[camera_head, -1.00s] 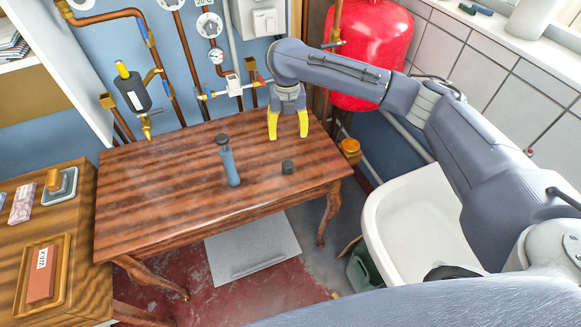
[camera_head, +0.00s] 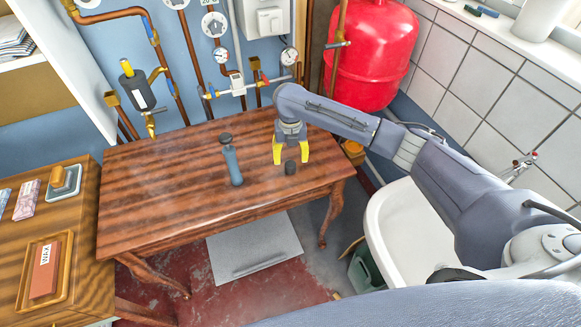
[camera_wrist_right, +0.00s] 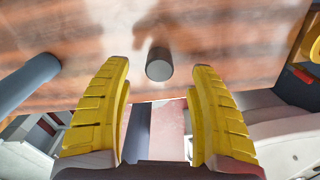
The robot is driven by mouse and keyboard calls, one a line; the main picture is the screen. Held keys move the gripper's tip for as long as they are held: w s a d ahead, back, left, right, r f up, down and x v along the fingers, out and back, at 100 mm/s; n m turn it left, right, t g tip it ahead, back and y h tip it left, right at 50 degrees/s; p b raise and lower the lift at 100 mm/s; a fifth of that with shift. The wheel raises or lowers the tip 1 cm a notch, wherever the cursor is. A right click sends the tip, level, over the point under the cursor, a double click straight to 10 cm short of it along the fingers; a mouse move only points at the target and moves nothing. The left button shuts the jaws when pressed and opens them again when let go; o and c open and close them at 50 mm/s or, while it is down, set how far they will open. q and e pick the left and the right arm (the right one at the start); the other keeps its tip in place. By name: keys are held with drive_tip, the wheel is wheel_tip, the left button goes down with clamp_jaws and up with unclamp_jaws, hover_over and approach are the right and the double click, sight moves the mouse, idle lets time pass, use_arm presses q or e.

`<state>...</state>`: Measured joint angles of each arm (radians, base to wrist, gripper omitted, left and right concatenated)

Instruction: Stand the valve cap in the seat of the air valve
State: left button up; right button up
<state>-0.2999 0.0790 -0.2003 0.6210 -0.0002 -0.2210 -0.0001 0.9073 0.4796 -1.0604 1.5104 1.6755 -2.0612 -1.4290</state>
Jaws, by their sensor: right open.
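A small dark, short cylinder, which looks like the valve cap (camera_head: 290,168), stands near the right end of the wooden table. My right gripper (camera_head: 291,160) is open, with its yellow fingers pointing down close to the cap. In the right wrist view the cap (camera_wrist_right: 159,65) shows between the two fingertips, with a gap on each side. I cannot tell for sure which fitting is the air valve, and no empty seat is clearly visible. My left gripper is not in view.
The wooden table (camera_head: 160,190) is clear on its left half. Pipes and gauges (camera_head: 214,25) line the wall behind it. A red tank (camera_head: 370,55) and a white basin (camera_head: 410,235) are at the right. A side cabinet (camera_head: 85,240) stands at the left.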

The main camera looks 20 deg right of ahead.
sight(291, 163)
drive_tip(key=shift+f, duration=1.95)
drive_tip(key=shift+o, duration=0.2)
drive_tip(key=c, duration=1.2)
